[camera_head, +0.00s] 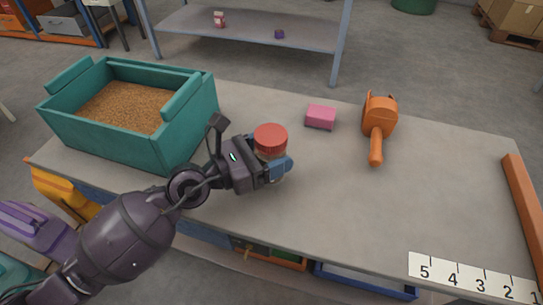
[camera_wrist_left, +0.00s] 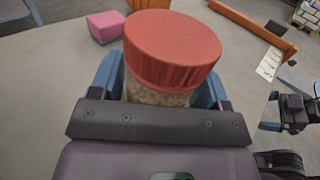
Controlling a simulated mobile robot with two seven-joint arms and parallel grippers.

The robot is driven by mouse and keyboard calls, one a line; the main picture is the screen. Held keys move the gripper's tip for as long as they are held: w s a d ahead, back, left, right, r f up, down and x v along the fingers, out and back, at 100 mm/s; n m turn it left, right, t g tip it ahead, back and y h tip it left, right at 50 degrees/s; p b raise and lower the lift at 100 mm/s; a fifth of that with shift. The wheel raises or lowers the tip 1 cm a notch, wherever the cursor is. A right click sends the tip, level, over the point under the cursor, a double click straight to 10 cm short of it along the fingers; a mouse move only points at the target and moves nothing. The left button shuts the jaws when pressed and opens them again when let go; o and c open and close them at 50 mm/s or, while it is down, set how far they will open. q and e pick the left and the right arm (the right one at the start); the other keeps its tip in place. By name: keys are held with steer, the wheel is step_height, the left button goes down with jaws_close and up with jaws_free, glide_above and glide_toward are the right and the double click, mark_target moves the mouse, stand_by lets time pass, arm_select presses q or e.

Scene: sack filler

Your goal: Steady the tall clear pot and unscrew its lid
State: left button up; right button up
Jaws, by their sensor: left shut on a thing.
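The tall clear pot (camera_head: 267,155) stands upright on the grey table, with a red ribbed lid (camera_head: 270,137) on top. In the left wrist view the lid (camera_wrist_left: 172,45) is large and close, and grainy brown contents show through the pot (camera_wrist_left: 155,93) below it. My left gripper (camera_head: 276,170) is shut on the pot's body below the lid, with a blue finger on either side. The pot's lower part is hidden by the gripper. My right gripper (camera_wrist_left: 270,112) shows small at the right edge of the left wrist view, its blue fingers apart, away from the pot.
A teal bin (camera_head: 185,130) of grain stands at the table's left. A pink block (camera_head: 321,117) and an orange scoop (camera_head: 379,125) lie behind and right of the pot. A numbered strip (camera_head: 470,280) and an orange bar (camera_head: 524,205) lie at the right. The table's right middle is clear.

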mark_target(272, 134)
arm_select(q)
step_height(272, 134, up, 8)
steer(key=p, duration=0.3)
steer(key=shift+r, duration=0.25)
step_height(272, 134, up, 10)
steer(key=p, duration=0.4)
steer(key=shift+f+p, duration=0.2)
steer(key=shift+p, duration=0.1)
arm_select(e)
steer(key=shift+m, duration=0.5)
steer(key=r, duration=0.5)
steer(key=shift+s+d+r, duration=0.1)
steer(key=shift+s+d, duration=0.15)
steer(key=shift+s, duration=0.1)
arm_select(q)
steer(key=o, duration=0.5)
steer(key=shift+c, duration=0.2)
steer(key=c, duration=0.8)
arm_select(e)
steer(key=shift+s, duration=0.1)
arm_select(q)
steer(key=shift+s+a, duration=0.1)
arm_select(e)
steer(key=shift+s, duration=0.1)
